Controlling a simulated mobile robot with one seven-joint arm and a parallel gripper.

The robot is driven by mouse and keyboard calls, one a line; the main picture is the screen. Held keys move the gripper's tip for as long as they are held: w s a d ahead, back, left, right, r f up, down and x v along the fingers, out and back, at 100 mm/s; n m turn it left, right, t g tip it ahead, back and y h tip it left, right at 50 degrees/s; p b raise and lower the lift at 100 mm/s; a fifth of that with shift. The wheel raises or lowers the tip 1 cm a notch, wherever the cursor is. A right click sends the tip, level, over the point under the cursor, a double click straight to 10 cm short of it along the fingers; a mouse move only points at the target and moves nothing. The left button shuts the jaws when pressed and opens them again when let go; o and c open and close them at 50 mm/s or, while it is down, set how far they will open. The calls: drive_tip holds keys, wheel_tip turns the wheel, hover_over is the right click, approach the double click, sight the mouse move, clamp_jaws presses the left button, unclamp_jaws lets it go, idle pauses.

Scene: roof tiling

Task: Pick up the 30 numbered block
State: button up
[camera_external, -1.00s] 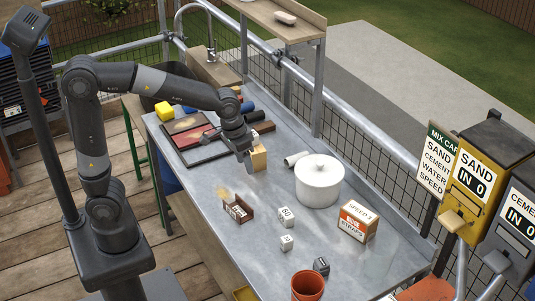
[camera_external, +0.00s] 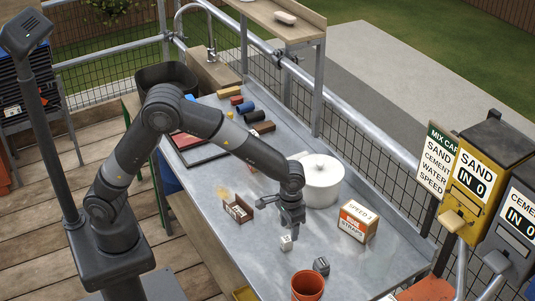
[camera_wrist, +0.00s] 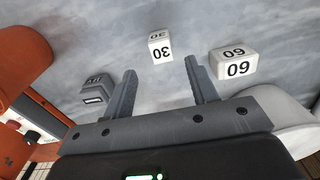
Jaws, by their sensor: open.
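The white block numbered 30 (camera_wrist: 160,47) stands on the grey metal table, upper middle in the wrist view, just beyond and between the fingertips. It also shows in the external view (camera_external: 286,243), directly below my gripper (camera_external: 292,222). My gripper (camera_wrist: 160,78) is open and empty, its two fingers spread to either side of the block's line. The block labelled 60 (camera_wrist: 235,62) lies right of the right finger in the wrist view; in the external view my gripper hides it.
A small grey block (camera_wrist: 96,92) sits left of the left finger. An orange bucket (camera_external: 307,286), a straps box (camera_external: 357,221) and a lidded white pot (camera_external: 322,183) stand around. A small open box (camera_external: 238,209) is to the left.

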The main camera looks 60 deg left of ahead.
sight(286, 236)
drive_tip(key=shift+s+a+f, duration=0.1)
drive_tip(key=shift+s+f, duration=0.05)
drive_tip(key=shift+f, duration=1.65)
drive_tip(key=shift+s+a+f, duration=0.1)
drive_tip(key=shift+f, duration=1.65)
drive_tip(key=shift+c, duration=0.4)
drive_tip(key=c, duration=1)
drive_tip(key=shift+r, duration=0.15)
